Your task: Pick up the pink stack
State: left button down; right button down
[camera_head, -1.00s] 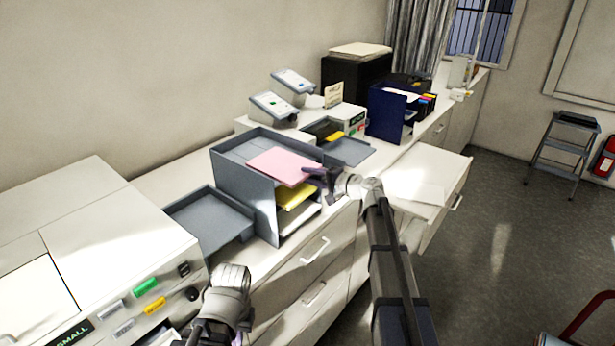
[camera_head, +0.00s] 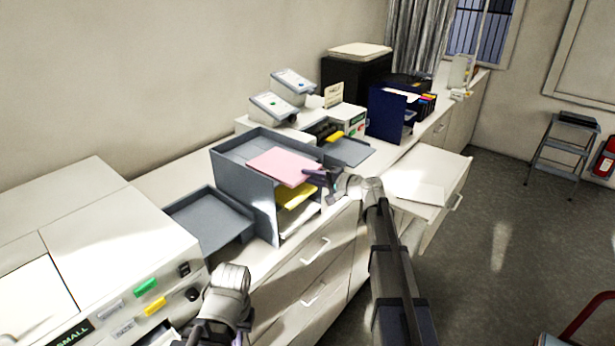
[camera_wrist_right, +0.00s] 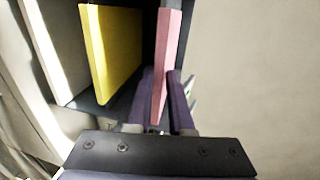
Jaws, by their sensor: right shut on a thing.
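The pink stack (camera_head: 284,167) lies in the top level of a grey tiered tray (camera_head: 245,185), its front edge sticking out toward the right. My right gripper (camera_head: 318,174) is shut on that edge. In the right wrist view the pink stack (camera_wrist_right: 168,45) stands between the two dark fingers (camera_wrist_right: 165,95). A yellow stack (camera_head: 295,194) sits in the level below; it also shows in the right wrist view (camera_wrist_right: 112,50), apart from the fingers. My left gripper's fingers are not seen; only part of my left arm shows at the bottom.
A flat grey tray (camera_head: 213,220) lies left of the tiered tray, another (camera_head: 347,151) behind it. White printers stand left and behind. A blue holder (camera_head: 388,115) is farther back. An open drawer (camera_head: 428,185) juts out right of my right arm.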

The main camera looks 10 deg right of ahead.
dwell(0.7)
notch_tip(320, 180, up, 3)
jog(key=p, duration=0.3)
jog(key=shift+f, duration=0.25)
jog(key=r+p+v, duration=0.2)
jog(key=p+v, duration=0.2)
jog(key=v, duration=1)
jog(key=shift+s+r, duration=0.15)
jog(key=shift+s, duration=0.1)
